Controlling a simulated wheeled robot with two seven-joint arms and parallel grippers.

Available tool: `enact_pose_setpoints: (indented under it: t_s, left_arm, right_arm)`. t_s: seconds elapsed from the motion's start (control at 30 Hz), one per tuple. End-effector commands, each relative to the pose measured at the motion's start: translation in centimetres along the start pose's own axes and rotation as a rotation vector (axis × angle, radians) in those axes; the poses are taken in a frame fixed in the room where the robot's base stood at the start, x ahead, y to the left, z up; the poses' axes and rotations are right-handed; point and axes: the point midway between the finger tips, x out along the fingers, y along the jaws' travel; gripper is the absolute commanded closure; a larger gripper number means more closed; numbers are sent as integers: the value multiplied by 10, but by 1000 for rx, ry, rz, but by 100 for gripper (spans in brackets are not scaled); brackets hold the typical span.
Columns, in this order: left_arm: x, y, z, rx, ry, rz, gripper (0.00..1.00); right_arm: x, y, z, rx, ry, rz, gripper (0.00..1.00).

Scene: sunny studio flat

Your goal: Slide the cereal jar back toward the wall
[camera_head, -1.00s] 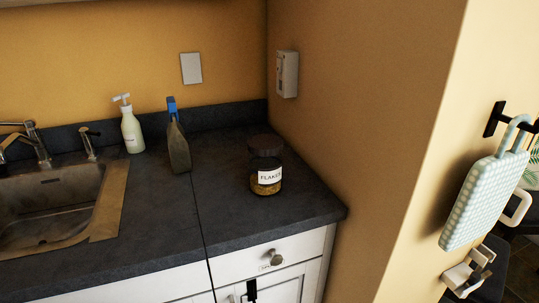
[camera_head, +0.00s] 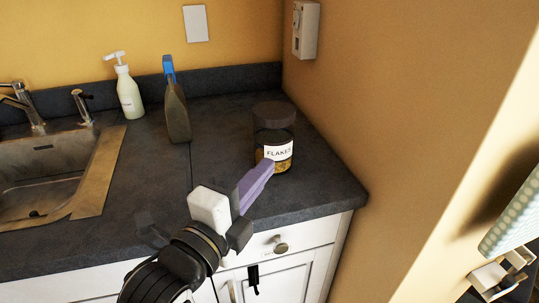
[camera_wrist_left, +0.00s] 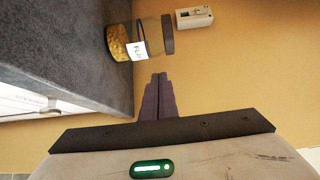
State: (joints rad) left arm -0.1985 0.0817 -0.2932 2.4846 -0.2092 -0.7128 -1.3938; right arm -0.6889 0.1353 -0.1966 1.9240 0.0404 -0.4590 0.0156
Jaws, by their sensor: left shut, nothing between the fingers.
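The cereal jar (camera_head: 274,140) is a glass jar with a dark lid and a white label reading "FLAKES". It stands upright on the dark counter, near the right side wall, with a stretch of counter behind it. My left gripper (camera_head: 264,170) is shut and empty, its purple fingers pointing at the front of the jar low down. In the head view the fingertips overlap the jar's lower front; I cannot tell whether they touch. In the left wrist view the jar (camera_wrist_left: 121,42) lies just beyond and left of the shut fingertips (camera_wrist_left: 159,78). My right gripper is not in view.
A spray bottle (camera_head: 177,112) and a soap dispenser (camera_head: 129,92) stand left of the jar, near the back. The sink (camera_head: 50,165) is at far left. A white wall box (camera_head: 306,30) hangs above the counter on the right wall (camera_head: 400,90). Counter behind the jar is clear.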

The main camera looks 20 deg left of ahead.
Motion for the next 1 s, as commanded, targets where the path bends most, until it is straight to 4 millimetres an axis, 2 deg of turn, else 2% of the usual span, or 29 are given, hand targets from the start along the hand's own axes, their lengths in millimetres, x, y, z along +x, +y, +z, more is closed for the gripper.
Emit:
enact_pose_setpoints:
  t_s: [0.03, 0.1, 0.27, 0.4, 0.6, 1.0]
  left_arm:
    - [7, 3, 0, -2, 1, -7, 100]
    - [23, -3, 0, -2, 0, -2, 100]
    - [56, -2, 0, -3, 1, 0, 100]
    - [71, -1, 16, -1, -1, 1, 100]
    - [82, 0, 26, -1, 2, 1, 100]
    - [84, 0, 29, -1, 1, 1, 100]
  right_arm:
    - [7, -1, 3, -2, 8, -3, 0]
    - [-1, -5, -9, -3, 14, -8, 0]
    - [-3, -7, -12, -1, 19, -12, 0]
    - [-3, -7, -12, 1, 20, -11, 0]
    - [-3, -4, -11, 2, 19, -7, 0]
    - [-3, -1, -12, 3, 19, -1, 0]
